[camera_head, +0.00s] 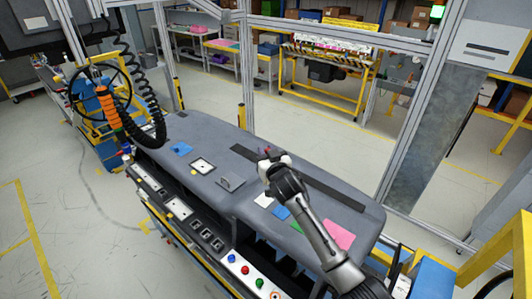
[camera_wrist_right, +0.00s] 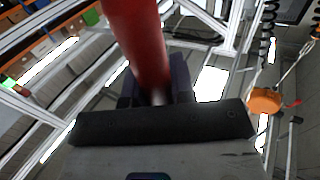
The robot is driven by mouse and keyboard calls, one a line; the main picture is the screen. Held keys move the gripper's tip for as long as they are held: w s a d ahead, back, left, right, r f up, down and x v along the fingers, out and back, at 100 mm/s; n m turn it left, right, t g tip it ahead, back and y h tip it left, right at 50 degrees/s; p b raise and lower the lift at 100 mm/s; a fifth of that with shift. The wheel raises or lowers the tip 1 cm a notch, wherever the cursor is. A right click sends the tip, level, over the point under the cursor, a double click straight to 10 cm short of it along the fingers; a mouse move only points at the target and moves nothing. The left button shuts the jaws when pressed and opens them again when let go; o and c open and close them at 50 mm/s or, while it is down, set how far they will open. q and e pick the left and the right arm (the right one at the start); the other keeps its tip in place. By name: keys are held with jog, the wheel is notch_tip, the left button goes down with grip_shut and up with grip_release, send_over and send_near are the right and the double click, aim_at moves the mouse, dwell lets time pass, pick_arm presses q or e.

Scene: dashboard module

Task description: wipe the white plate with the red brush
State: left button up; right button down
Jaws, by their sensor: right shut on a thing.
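My right gripper (camera_head: 272,163) is above the grey dashboard module (camera_head: 205,130), near its long dark strip. It is shut on the red brush, whose thick red handle (camera_wrist_right: 140,40) rises between the fingers in the right wrist view. In the head view only small reddish bits of the brush show by the gripper; its bristles cannot be made out. A white plate with a dark border (camera_head: 202,165) lies on the dashboard top, left of the gripper and apart from it. A plain white square (camera_head: 264,200) lies just below the gripper in the picture. My left gripper is not in view.
Blue (camera_head: 282,213) and pink (camera_head: 339,234) patches lie on the dashboard beside my right arm. A black coiled hose (camera_head: 150,110) hangs at the left. Metal frame posts stand behind.

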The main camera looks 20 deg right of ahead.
jog(key=f+b, duration=0.1)
jog(key=f, duration=0.1)
jog(key=f+b, duration=0.2)
jog(key=a+f+b, duration=0.1)
jog(key=f, duration=0.2)
jog(key=shift+s+a+b, duration=0.1)
jog(key=shift+s+b, duration=0.2)
jog(key=shift+b, duration=0.05)
jog(key=r+p, duration=0.4)
jog(key=r, duration=0.1)
jog(key=d+r+p, duration=0.1)
jog(key=r+p, duration=0.1)
jog(key=r, duration=0.1)
jog(key=shift+w+d, duration=0.1)
jog(key=shift+w, duration=0.2)
dwell(0.5)
dwell(0.4)
